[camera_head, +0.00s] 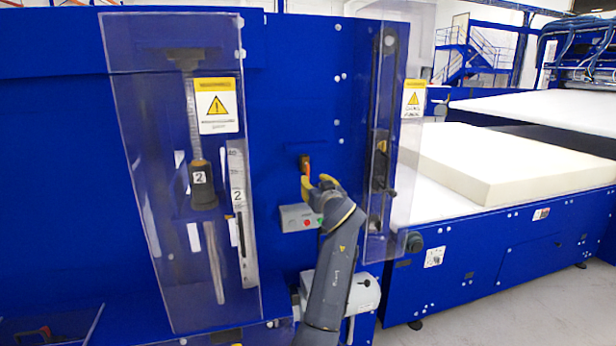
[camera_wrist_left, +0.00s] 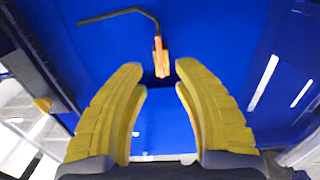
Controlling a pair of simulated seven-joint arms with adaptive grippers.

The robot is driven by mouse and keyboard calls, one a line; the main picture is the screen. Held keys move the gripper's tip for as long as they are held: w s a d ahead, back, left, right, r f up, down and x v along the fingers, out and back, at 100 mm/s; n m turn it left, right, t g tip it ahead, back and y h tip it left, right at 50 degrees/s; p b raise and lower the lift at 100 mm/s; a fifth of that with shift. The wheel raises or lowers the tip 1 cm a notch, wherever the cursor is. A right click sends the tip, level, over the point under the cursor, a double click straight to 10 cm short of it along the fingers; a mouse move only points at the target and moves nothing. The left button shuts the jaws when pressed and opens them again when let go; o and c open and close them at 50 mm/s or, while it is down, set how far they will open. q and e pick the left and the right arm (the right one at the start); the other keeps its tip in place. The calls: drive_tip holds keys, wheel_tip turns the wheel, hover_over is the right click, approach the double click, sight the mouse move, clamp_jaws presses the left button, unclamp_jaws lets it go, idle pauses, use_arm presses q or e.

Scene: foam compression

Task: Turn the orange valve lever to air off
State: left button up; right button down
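The orange valve lever (camera_head: 305,168) is small and sits on the blue machine panel, between the two clear guards. In the left wrist view the orange lever (camera_wrist_left: 161,58) hangs roughly lengthwise from a bent dark pipe. My left gripper (camera_head: 316,184) has yellow fingers and is just below the lever in the head view. In the wrist view the left gripper (camera_wrist_left: 159,68) is open, and the lever's lower end lies at the gap between its fingertips. I cannot tell whether they touch. The lever's setting cannot be read. My right gripper is in neither view.
A grey button box (camera_head: 296,218) with red and green buttons is below the lever, close to my arm. Clear guards stand left (camera_head: 150,180) and right (camera_head: 408,150). A foam block (camera_head: 520,160) lies on the white conveyor at right.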

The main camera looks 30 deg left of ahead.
sight(308, 176)
use_arm(q)
drive_tip(key=x, duration=0.7)
drive_tip(key=shift+w+a, duration=0.1)
drive_tip(key=shift+a, duration=0.05)
drive_tip(key=shift+o, duration=0.3)
clamp_jaws()
